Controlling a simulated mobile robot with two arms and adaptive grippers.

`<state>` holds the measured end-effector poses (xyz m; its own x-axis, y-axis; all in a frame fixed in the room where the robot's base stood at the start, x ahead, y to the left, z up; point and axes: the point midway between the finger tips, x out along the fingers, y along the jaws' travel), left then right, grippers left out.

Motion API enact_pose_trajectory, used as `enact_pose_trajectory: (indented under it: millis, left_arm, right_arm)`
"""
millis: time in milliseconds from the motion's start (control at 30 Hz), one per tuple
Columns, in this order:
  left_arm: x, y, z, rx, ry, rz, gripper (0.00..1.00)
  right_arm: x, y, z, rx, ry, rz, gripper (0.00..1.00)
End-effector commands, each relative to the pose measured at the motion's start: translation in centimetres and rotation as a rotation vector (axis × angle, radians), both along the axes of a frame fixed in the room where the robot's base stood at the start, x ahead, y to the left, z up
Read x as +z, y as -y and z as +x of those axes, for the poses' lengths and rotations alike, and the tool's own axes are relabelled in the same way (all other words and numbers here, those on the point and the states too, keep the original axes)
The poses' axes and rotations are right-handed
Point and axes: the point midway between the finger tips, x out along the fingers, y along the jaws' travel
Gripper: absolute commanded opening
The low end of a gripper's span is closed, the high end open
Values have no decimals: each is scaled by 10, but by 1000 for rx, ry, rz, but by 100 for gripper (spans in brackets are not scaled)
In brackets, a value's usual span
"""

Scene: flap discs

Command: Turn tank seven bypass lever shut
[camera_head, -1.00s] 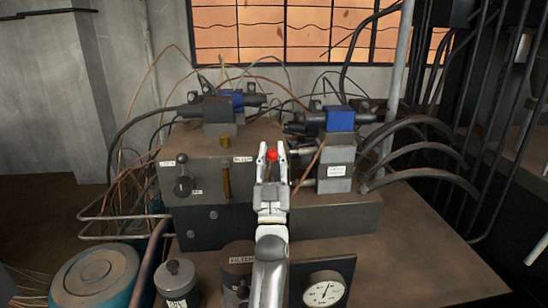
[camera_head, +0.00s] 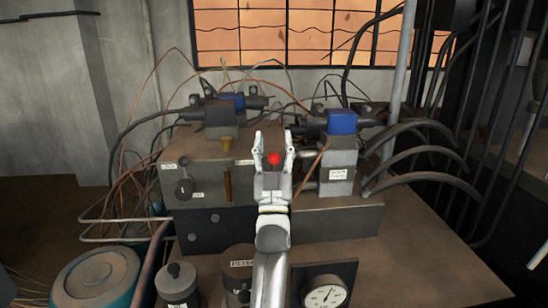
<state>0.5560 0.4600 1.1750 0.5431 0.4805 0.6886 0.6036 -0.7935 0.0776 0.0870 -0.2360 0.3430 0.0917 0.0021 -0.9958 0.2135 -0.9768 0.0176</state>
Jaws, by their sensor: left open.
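A round red knob (camera_head: 274,158) shows between the fingers of my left gripper (camera_head: 273,146), in front of the valve block. It looks like a lever's end, but its stem is hidden by the gripper. My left gripper is open, fingers up, one on each side of the knob; I cannot tell whether they touch it. A black ball-ended handle (camera_head: 184,187) sits on the block's left front, beside small labels too blurred to read. No tank number is legible. White pieces at the right edge may be my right gripper (camera_head: 538,254); its jaws cannot be made out.
The valve block (camera_head: 210,180) carries blue-capped valves (camera_head: 341,122) and cables. Black hoses (camera_head: 420,154) arch at right. A pressure gauge (camera_head: 325,296) and dark canisters (camera_head: 237,268) stand in front. A teal drum (camera_head: 95,280) is at lower left. The bench (camera_head: 415,240) is clear at right.

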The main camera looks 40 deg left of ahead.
Motion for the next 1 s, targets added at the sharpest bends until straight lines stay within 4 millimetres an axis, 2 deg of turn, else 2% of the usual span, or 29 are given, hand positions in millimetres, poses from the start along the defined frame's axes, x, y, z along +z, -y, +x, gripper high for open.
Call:
enact_pose_trajectory:
  millis: [33, 100, 300, 433, 700, 867, 1000]
  left_arm:
    - [13, 0, -1, 1, 7, 3, 49]
    - [27, 0, -1, 0, 6, 2, 49]
    - [54, 0, 0, 0, 3, 1, 49]
    - [62, 0, 0, 0, 2, -1, 49]
    - [63, 0, 0, 0, 0, 0, 48]
    - [65, 6, 5, 2, -39, 23, 27]
    - [70, 30, 24, 16, -193, 114, 9]
  right_arm:
    - [0, 0, 0, 0, 0, 1, 49]
    - [0, -1, 0, 0, 0, 1, 49]
    - [0, -1, 0, -1, 0, 1, 49]
    - [0, -1, 0, -1, 0, 1, 49]
    - [0, -1, 0, -1, 0, 1, 49]
    - [2, -1, 0, -1, 0, 1, 49]
    - [8, -1, 0, -1, 0, 1, 49]
